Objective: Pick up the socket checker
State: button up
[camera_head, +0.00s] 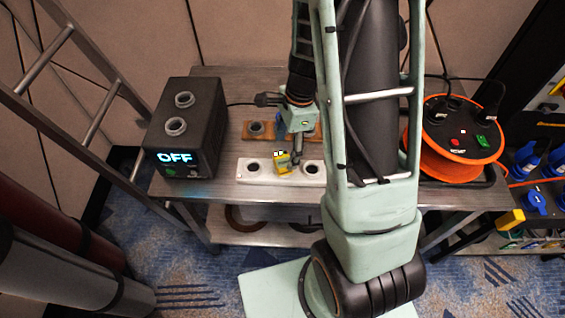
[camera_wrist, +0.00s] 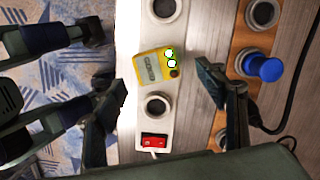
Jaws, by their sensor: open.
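My gripper (camera_wrist: 160,92) is open in the wrist view, one finger on each side of the strip. The checker lies between and slightly beyond the fingertips, apart from both. In the head view my gripper (camera_head: 297,150) is close above the checker, partly hidden by its own wrist.
A brown socket strip (camera_wrist: 240,40) with a blue plug (camera_wrist: 263,67) lies beside the white one, close to one finger. A black box (camera_head: 187,130) reading OFF stands left on the metal table (camera_head: 225,195). An orange cable reel (camera_head: 455,135) stands right.

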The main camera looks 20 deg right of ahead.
aim_at(283, 160)
jog(key=f, duration=0.2)
jog(key=a+f, duration=0.1)
jog(key=f, duration=0.1)
jog(key=shift+s+f, duration=0.1)
jog(key=shift+s, duration=0.2)
jog(key=shift+w+a+f, duration=0.1)
jog(key=shift+f, duration=0.45)
jog(key=shift+c, duration=0.4)
jog(key=c, duration=1.4)
jog(key=shift+r, duration=0.1)
jog(key=shift+c, duration=0.2)
